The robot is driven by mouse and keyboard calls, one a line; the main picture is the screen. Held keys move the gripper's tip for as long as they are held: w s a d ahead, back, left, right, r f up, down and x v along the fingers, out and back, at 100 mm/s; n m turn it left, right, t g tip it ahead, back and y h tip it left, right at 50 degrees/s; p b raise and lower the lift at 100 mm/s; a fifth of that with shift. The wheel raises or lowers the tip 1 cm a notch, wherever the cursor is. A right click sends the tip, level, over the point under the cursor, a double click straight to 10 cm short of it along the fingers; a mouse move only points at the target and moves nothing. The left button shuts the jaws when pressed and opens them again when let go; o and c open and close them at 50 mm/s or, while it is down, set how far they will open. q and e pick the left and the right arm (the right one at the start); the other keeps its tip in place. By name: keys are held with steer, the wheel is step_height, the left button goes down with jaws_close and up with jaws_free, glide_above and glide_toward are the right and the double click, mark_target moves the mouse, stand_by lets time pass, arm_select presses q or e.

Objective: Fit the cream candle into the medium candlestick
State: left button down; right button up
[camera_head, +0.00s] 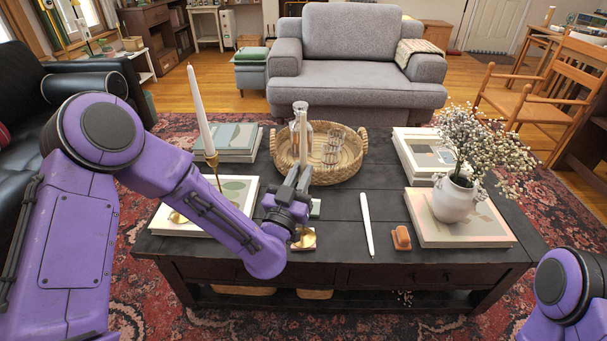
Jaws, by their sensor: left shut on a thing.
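My left gripper (300,174) is over the middle of the dark coffee table, shut on an upright cream candle (303,132) whose upper part shows above the fingers. A brass candlestick base (304,240) shows on the table just below the gripper; its upper part is hidden by the gripper and arm. I cannot tell whether the candle's lower end touches the candlestick. A taller brass candlestick (213,163) at the left holds a white candle (199,105). Another white candle (367,224) lies on the table to the right. My right gripper is out of view.
A wicker tray (346,172) with glassware stands behind the gripper. Books lie at the left (228,147) and right (462,232), the latter under a white vase (455,199) of flowers. A small orange-brown object (401,238) sits near the front edge.

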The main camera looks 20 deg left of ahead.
arm_select(q)
steer(key=shift+f, duration=0.3)
steer(key=c, duration=1)
jaws_free()
steer(key=shift+o, duration=0.2)
steer(key=b+v, duration=0.4)
steer(key=v, duration=0.2)
steer(key=shift+b, duration=0.3)
steer(key=shift+s, duration=0.1)
